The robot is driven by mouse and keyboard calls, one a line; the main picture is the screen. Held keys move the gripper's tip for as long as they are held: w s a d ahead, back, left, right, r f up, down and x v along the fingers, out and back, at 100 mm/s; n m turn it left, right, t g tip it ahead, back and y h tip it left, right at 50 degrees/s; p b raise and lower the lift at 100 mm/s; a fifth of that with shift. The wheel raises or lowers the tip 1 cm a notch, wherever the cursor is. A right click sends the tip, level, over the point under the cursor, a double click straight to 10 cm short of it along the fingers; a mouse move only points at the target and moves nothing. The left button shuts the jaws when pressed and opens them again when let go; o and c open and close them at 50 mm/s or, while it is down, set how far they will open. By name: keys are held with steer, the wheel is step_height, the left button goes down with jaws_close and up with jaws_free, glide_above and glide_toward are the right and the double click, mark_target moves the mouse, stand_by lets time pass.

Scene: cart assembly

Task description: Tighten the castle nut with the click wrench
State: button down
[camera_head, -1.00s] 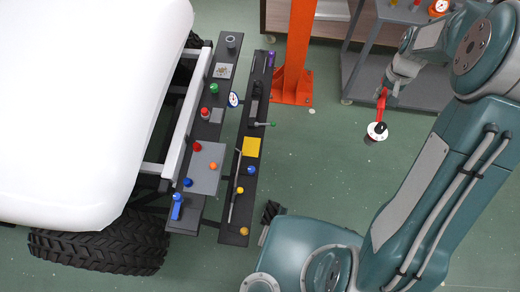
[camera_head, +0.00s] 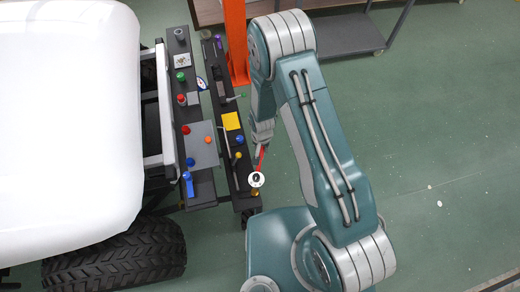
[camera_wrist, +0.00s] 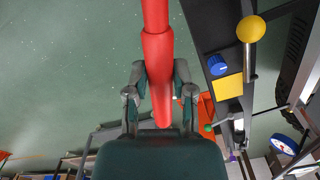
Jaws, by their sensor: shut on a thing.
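My gripper (camera_head: 262,146) is shut on the red handle of the click wrench (camera_head: 262,158). The wrench's round white head with a black centre is at the front end of the right black rail, over or beside a small brass-coloured piece (camera_head: 254,193). I cannot tell whether they touch. In the wrist view my gripper (camera_wrist: 160,88) has a finger on each side of the red wrench handle (camera_wrist: 157,45), which runs up out of the picture. The wrench head is out of that view. I cannot make out the castle nut for certain; the wrench head may hide it.
The right black rail (camera_head: 226,157) carries a yellow square (camera_head: 231,121), a blue knob (camera_head: 239,139) and a yellow ball (camera_wrist: 250,29). The left rail (camera_head: 203,188) holds several coloured parts beside the white-bodied cart (camera_head: 70,120). An orange post (camera_head: 236,45) stands behind.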

steer(key=shift+s+a+f, duration=0.25)
steer(key=shift+s+f, duration=0.1)
steer(key=shift+a, duration=0.35)
steer(key=shift+d+f, duration=0.2)
steer(key=shift+f, duration=0.25)
step_height(320, 180, down, 4)
steer(key=shift+a+r, duration=0.1)
steer(key=shift+r, duration=0.1)
steer(key=shift+s+d, duration=0.1)
steer(key=shift+d, duration=0.1)
steer(key=shift+a, duration=0.15)
steer(key=shift+f, duration=1.25)
stand_by(0.3)
